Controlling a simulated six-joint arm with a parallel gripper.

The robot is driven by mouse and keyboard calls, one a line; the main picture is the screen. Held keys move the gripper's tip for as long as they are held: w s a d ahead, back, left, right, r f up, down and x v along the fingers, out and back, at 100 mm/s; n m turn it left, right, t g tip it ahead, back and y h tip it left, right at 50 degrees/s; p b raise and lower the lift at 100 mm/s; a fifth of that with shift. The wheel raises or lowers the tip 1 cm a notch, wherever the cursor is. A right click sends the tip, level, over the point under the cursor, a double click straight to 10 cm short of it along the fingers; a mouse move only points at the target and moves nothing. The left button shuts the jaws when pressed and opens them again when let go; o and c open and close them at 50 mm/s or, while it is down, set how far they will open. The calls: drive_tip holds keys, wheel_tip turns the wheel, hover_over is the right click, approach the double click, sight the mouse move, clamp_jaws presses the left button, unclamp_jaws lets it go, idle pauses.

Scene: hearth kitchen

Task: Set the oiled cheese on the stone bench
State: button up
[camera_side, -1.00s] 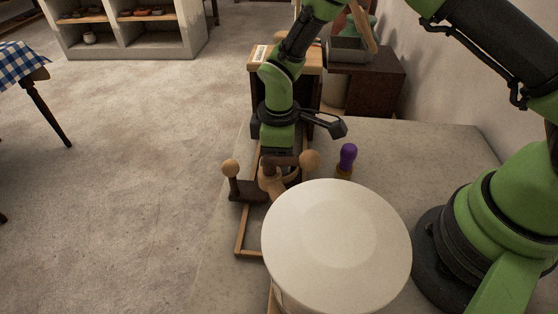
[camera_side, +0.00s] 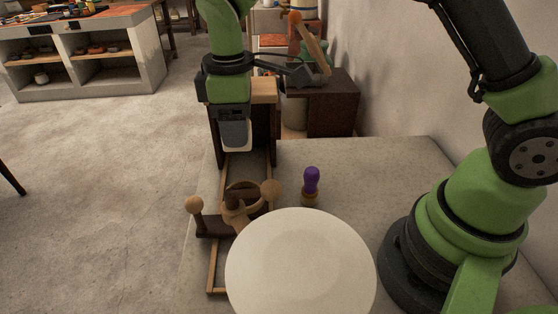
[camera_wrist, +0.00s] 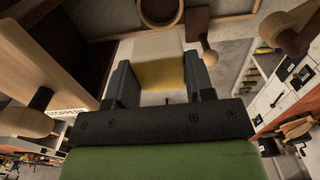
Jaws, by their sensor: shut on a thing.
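My gripper (camera_side: 235,140) points down above the far left part of the stone bench (camera_side: 375,165). It is shut on the cheese, a pale block (camera_side: 238,135) that shows below the fingers. In the wrist view the cheese (camera_wrist: 160,74) is cream on one face and yellow on another, between the two dark fingers of my gripper (camera_wrist: 160,84). The cheese is held up behind the wooden press (camera_side: 240,203), apart from it. Whether any oil coats the cheese I cannot tell.
The press has round wooden knobs and a long wooden frame. A purple-handled tool (camera_side: 311,184) stands to its right. A large white round thing (camera_side: 300,265) fills the front. The bench's right rear is clear. A dark cabinet (camera_side: 331,100) stands beyond the bench.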

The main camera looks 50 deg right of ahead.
wheel_tip(320, 180, up, 8)
drive_tip(key=shift+r, duration=0.2)
drive_tip(key=d, duration=1.9)
drive_tip(key=f, duration=1.8)
drive_tip(key=shift+a+f, duration=0.3)
drive_tip(key=shift+f, duration=2.4)
drive_tip(key=o, duration=0.9)
drive_tip(key=shift+f, duration=0.1)
drive_tip(key=shift+o, duration=0.2)
